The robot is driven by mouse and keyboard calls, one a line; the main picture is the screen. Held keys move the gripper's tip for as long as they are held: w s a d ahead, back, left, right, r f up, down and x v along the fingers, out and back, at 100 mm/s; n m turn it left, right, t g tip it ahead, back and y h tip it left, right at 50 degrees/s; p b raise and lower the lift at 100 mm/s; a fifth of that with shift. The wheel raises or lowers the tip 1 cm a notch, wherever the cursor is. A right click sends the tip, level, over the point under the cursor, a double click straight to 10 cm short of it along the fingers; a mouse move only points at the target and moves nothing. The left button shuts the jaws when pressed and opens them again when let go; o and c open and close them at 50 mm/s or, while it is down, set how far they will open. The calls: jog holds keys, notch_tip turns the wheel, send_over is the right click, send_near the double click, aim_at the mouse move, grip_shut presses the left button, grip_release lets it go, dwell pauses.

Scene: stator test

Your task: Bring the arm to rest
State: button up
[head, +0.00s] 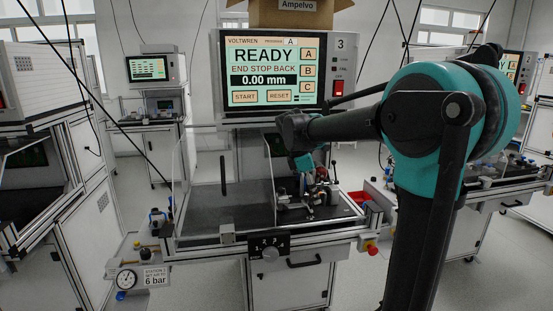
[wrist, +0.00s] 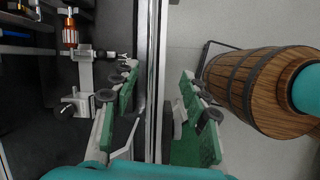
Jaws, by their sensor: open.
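My arm reaches in from the right in the head view, over the test station. My gripper (wrist: 160,76) has its two green-padded fingers spread apart in the wrist view, with nothing held between them. A metal frame edge (wrist: 151,30) shows in the gap, beyond the fingers; I cannot tell how far below it is. In the head view the gripper is small and partly hidden by my wrist, over the right part of the station's bench (head: 215,200). A metal fixture (wrist: 85,75) with an orange-banded part (wrist: 70,32) lies left of the fingers.
The station screen (head: 268,70) reads READY, END STOP BACK, 0.00 mm, behind my arm. A clear guard (head: 225,170) stands at the bench's left. A red bin (head: 372,203) is at its right. A wooden barrel shape (wrist: 255,88) fills the wrist view's right.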

jog(key=s+d+f+m+t+y, duration=0.1)
jog(key=s+d+f+m+y, duration=0.1)
jog(key=s+f+m, duration=0.7)
jog(key=s+d+f+m+t+y, duration=0.1)
jog(key=s+d+f+m, duration=0.3)
jog(key=s+f+m, duration=0.5)
jog(key=s+f+t, duration=0.1)
jog(key=s+f, duration=0.2)
jog(key=s, duration=0.1)
jog(key=shift+s+d+y, duration=0.15)
jog(key=shift+d+y, duration=0.2)
jog(key=shift+y, duration=0.05)
